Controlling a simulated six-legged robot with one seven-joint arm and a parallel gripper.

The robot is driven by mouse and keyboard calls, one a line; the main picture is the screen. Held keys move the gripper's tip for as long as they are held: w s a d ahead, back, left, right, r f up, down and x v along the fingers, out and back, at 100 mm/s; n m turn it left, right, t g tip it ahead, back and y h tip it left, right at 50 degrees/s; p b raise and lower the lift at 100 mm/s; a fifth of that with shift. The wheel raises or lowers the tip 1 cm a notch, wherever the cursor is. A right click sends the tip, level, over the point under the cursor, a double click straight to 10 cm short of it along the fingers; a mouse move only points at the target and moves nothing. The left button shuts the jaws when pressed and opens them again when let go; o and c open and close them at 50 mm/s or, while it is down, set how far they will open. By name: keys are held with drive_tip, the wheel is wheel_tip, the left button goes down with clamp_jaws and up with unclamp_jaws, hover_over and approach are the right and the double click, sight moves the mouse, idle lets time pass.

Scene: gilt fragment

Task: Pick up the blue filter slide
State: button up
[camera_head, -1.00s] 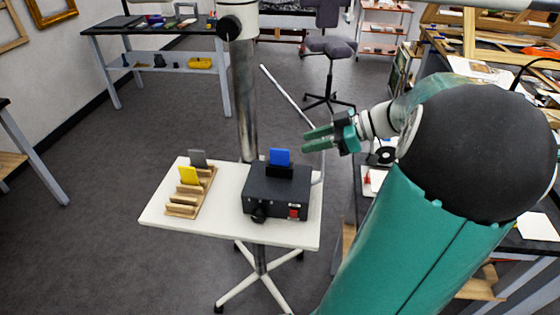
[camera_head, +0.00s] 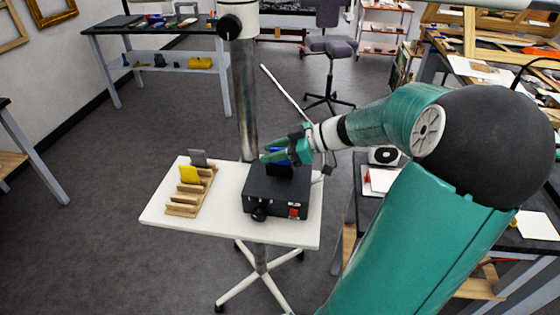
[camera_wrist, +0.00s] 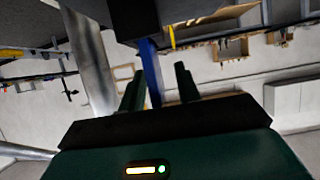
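The blue filter slide (camera_head: 281,157) stands upright in the slot of a black box (camera_head: 277,190) on the small white table. In the head view my gripper (camera_head: 277,154) is at the slide and partly covers it. In the wrist view the blue slide (camera_wrist: 152,72) shows edge-on between the two green fingers of my gripper (camera_wrist: 160,85). A gap shows between the slide and the right finger; the left finger is close to the slide. The fingers are open around it.
A wooden rack (camera_head: 189,196) holds a yellow slide (camera_head: 189,174) and a grey slide (camera_head: 198,158), left of the box on the white table (camera_head: 228,222). A metal post (camera_head: 244,105) rises behind the box. A dark workbench stands to the right.

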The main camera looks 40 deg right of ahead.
clamp_jaws()
